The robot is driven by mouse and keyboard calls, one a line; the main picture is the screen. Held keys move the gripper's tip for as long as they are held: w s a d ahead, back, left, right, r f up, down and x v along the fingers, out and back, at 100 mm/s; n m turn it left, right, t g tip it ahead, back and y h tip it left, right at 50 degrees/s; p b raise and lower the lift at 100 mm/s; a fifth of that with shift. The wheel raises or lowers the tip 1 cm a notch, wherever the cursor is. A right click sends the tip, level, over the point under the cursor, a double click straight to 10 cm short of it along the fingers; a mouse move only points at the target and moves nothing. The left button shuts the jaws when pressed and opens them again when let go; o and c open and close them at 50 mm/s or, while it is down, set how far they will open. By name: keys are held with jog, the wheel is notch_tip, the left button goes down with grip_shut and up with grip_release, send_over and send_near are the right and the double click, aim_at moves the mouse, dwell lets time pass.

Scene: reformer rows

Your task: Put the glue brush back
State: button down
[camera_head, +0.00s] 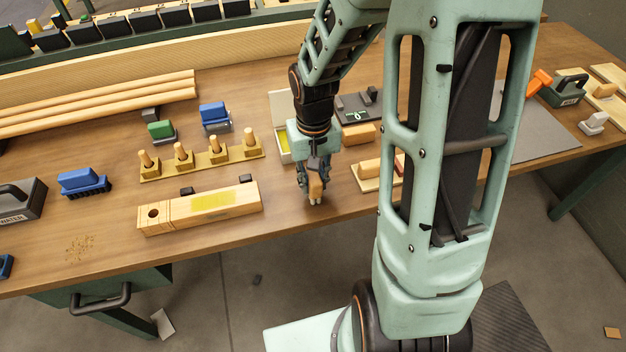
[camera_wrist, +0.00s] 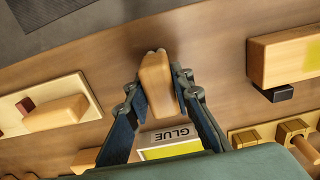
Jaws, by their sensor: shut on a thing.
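My gripper (camera_head: 315,188) points down over the front part of the workbench, its fingers shut on a small tan wooden piece, which I take to be the glue brush (camera_head: 317,191). In the wrist view the brush (camera_wrist: 156,84) sits between the two dark fingers (camera_wrist: 160,95), with a pale tip at its far end. I cannot tell whether the tip touches the bench. A pale box marked GLUE (camera_wrist: 170,136), with yellow inside, lies just behind my gripper. In the head view this glue box (camera_head: 283,103) is partly hidden by my arm.
A long wooden block (camera_head: 215,208) with a yellow patch lies left of my gripper. A row of wooden pegs on bases (camera_head: 206,160) stands behind it. A board with a wooden block (camera_head: 367,183) is to the right. Bare bench surrounds my gripper toward the front edge.

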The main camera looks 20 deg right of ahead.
jog(key=shift+f, duration=0.15)
jog(key=c, duration=1.7)
grip_release()
notch_tip(320, 180, up, 12)
jog(key=shift+r+p, duration=0.2)
jog(key=shift+p, duration=0.3)
